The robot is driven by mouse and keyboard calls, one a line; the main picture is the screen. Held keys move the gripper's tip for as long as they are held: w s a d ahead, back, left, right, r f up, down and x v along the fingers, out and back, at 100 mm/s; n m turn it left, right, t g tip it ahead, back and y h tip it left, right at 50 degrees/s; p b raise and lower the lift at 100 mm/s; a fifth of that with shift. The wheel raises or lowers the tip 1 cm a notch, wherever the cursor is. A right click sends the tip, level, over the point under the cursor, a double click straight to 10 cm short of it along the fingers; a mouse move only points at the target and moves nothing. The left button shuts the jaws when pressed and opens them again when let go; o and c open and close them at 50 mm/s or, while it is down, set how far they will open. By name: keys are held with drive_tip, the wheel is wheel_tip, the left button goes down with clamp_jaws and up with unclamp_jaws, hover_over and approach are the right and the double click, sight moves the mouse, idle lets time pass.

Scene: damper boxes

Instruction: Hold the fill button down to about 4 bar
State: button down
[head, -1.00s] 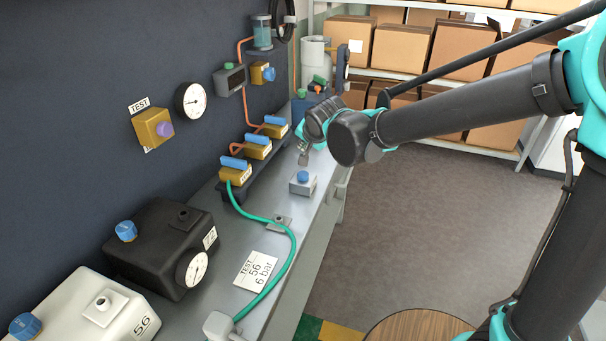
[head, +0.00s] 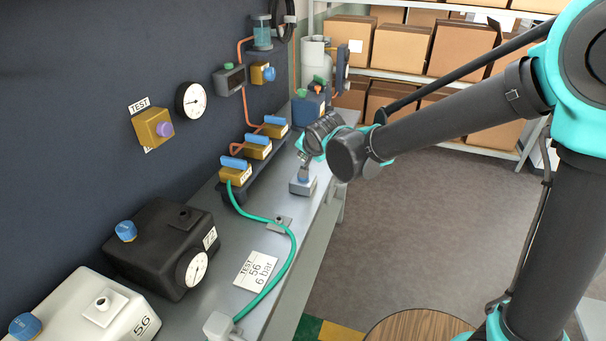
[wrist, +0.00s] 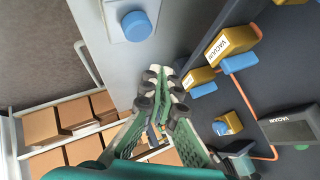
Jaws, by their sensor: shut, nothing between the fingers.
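A blue round button on a small grey box (head: 302,187) sits near the bench's front edge; I take it as the fill button, though no label on it is readable. My gripper (head: 304,165) points down just above it, fingers shut and empty, partly covering the button. In the wrist view the blue button (wrist: 137,25) shows in full beyond the shut fingertips (wrist: 165,78), apart from them in the picture. I cannot tell any touch. A round wall gauge (head: 190,100) and a gauge on the black box (head: 191,268) show needles; their readings are too small to tell.
A row of yellow valves with blue levers (head: 257,148) stands behind the button. A green hose (head: 291,250) runs along the bench past a card (head: 256,270) reading "TEST 56 6 bar". A white box (head: 95,310) marked 56 stands front left. Shelves of cartons (head: 400,47) stand behind.

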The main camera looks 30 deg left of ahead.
drive_tip(key=shift+f, duration=1.75)
drive_tip(key=shift+f, duration=0.1)
drive_tip(key=shift+f, duration=0.3)
drive_tip(key=shift+f, duration=0.55)
idle(0.9)
idle(0.3)
drive_tip(key=shift+r, duration=0.95)
drive_tip(key=shift+r, duration=2.55)
idle(0.6)
